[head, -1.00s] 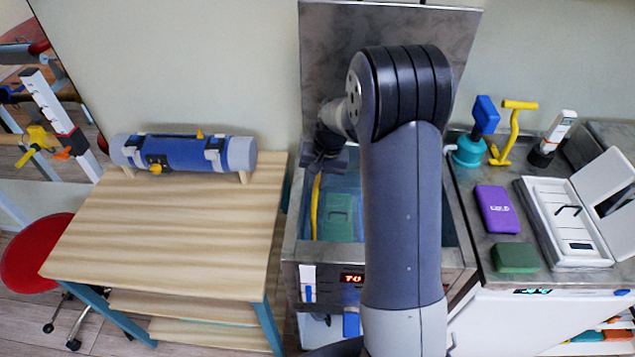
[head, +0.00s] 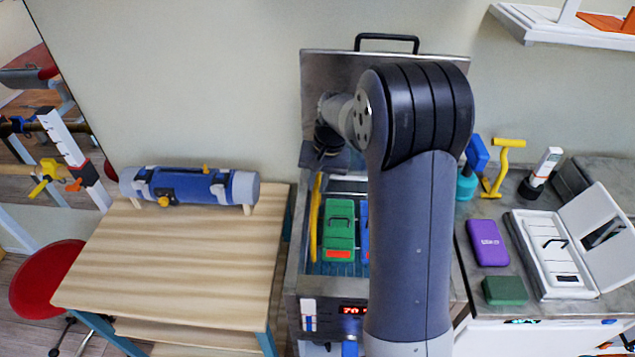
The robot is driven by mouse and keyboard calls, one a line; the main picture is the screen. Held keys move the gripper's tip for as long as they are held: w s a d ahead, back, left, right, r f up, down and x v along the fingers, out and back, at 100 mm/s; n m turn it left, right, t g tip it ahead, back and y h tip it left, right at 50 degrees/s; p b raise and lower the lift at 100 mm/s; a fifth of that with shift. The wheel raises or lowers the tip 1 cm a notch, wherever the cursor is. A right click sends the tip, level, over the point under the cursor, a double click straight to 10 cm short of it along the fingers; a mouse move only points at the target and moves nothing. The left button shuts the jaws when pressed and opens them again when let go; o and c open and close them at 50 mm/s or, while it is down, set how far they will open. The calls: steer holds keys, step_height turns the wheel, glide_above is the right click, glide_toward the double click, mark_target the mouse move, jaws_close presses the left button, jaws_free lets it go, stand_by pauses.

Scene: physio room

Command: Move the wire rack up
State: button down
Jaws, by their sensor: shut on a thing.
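The steel water tank (head: 296,260) stands in the middle, its lid (head: 312,80) open at the back. My gripper (head: 325,163) is at the tank's back left, partly hidden by my arm. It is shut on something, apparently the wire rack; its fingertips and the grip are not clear. Little of the wire rack (head: 338,268) shows, as thin lines around the packs. A green pack (head: 340,220) with a red patch and part of a blue pack (head: 364,225) stand in the tank. My arm hides the tank's right half.
A yellow strip (head: 316,215) lies along the tank's left inner side. A wooden table (head: 175,270) with a blue roll (head: 190,187) stands left. The right counter holds a purple pack (head: 488,242), a green block (head: 505,290) and an open white case (head: 550,265). A shelf (head: 560,30) hangs upper right.

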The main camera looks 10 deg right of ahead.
steer(key=shift+w+r, duration=0.2)
steer(key=shift+r, duration=0.15)
steer(key=c, duration=1.8)
jaws_free()
steer(key=o, duration=0.4)
steer(key=shift+s+f, duration=0.1)
steer(key=shift+s, duration=0.1)
step_height(320, 180, up, 11)
steer(key=d+b, duration=0.1)
steer(key=d, duration=0.1)
steer(key=shift+s+f, duration=0.2)
steer(key=shift+s, duration=0.15)
steer(key=f, duration=0.3)
steer(key=a+f, duration=0.1)
steer(key=f, duration=0.3)
steer(key=a+f, duration=0.1)
steer(key=f, duration=0.3)
steer(key=shift+w+f+p, duration=0.25)
steer(key=shift+w+p, duration=0.1)
steer(key=shift+f+b, duration=0.4)
steer(key=shift+f, duration=0.25)
